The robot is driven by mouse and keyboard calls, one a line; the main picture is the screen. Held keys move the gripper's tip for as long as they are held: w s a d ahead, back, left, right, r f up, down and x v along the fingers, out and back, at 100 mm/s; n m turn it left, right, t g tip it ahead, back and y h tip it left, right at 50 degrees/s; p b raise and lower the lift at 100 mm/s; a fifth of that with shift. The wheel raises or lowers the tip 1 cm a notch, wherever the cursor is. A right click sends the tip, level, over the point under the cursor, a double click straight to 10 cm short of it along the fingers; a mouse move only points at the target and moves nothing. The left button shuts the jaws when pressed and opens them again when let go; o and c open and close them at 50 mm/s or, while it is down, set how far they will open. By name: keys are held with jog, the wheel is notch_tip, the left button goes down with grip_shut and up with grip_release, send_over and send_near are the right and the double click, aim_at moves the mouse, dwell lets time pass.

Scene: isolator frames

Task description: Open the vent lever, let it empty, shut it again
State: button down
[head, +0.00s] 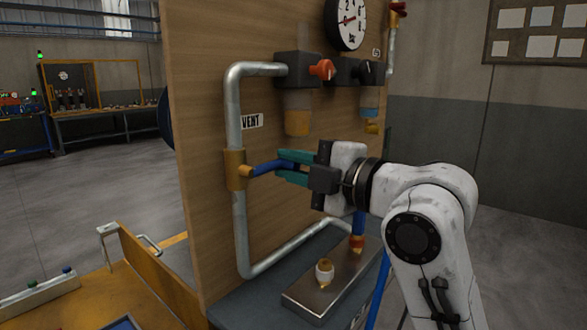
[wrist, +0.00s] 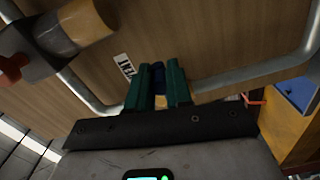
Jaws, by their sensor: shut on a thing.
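The vent lever (head: 264,168) is a blue handle on a brass valve (head: 235,170) in the grey pipe, below the VENT label (head: 252,121). The lever points right, roughly level and across the upright pipe. My gripper (head: 296,166) is shut on the lever's outer end with its teal fingers. In the wrist view the blue lever (wrist: 158,72) shows between the two teal fingers (wrist: 158,88). The round pressure gauge (head: 347,20) is at the top; its needle is too small to read surely.
An orange knob (head: 322,69) and a black knob (head: 370,72) sit on the units above my gripper. The grey pipe (head: 240,232) loops down the wooden panel (head: 203,90). A metal block (head: 310,290) with a brass fitting (head: 324,272) lies below.

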jog(key=shift+d+r, duration=0.1)
jog(key=shift+r, duration=0.2)
jog(key=c, duration=1.3)
grip_release()
jog(key=shift+o, duration=1.2)
jog(key=shift+f, duration=0.2)
jog(key=shift+s, duration=0.1)
jog(key=v, duration=1)
jog(key=shift+s+d, duration=0.2)
jog(key=shift+d, duration=0.05)
